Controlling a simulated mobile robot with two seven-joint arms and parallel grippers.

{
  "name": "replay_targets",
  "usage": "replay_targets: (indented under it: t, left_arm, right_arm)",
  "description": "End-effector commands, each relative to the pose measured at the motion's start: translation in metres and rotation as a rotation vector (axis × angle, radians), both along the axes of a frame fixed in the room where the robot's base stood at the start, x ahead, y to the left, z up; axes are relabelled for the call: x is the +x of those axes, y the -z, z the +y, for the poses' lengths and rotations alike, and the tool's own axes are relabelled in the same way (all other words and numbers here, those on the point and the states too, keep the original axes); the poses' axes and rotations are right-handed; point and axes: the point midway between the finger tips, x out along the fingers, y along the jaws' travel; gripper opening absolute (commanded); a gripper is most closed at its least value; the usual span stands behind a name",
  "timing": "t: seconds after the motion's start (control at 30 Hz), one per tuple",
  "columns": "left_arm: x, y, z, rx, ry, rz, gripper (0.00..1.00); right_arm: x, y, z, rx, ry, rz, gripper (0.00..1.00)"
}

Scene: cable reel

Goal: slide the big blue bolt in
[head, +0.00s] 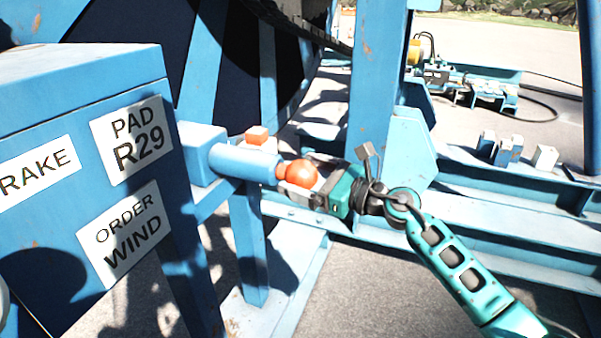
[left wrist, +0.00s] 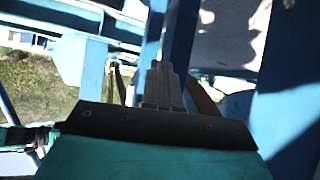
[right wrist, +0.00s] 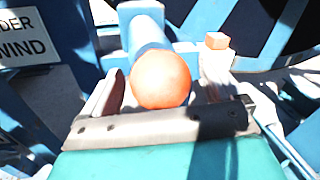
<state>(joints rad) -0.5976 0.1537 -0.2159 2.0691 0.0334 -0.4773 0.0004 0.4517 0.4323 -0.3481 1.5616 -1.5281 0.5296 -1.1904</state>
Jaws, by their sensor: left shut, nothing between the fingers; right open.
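The big blue bolt (head: 240,162) is a thick blue cylinder lying level in a blue block beside the sign box. An orange ball knob (head: 301,173) sits on its right end; the knob also shows in the right wrist view (right wrist: 160,80). My right gripper (head: 297,188) is open at the knob. In the right wrist view its fingers stand on either side of the ball; I cannot tell whether either touches it. My left gripper (left wrist: 163,82) is shut and empty in the left wrist view, away from the bolt, which does not show there.
A blue box with signs (head: 60,190) stands close at the left. A small orange block (head: 257,135) sits just behind the bolt. A blue frame post (head: 375,90) and the large reel (head: 245,70) rise behind. Small blocks (head: 510,150) stand on a beam at the right.

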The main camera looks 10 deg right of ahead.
Motion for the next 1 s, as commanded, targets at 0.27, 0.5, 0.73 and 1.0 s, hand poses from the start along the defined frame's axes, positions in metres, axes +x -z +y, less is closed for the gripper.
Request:
replay_targets:
  t: [0.27, 0.5, 0.73, 1.0]
  left_arm:
    - [0.001, 0.0001, 0.0003, 0.0, -0.001, -0.002, 0.0]
    - [0.004, -0.0019, 0.0002, -0.001, -0.002, -0.009, 0.0]
    - [0.0045, -0.0023, -0.0004, -0.003, -0.004, -0.009, 0.0]
    - [0.0043, -0.0022, -0.0005, -0.004, -0.005, -0.009, 0.0]
  right_arm:
    - [0.008, 0.0, 0.0088, -0.001, -0.001, -0.001, 0.93]
    - [0.0078, 0.0001, 0.0085, -0.001, -0.001, -0.001, 0.86]
    - [0.0077, 0.0002, 0.0083, -0.001, -0.001, -0.001, 0.64]
    - [0.0076, 0.0003, 0.0081, -0.001, -0.001, 0.001, 0.39]
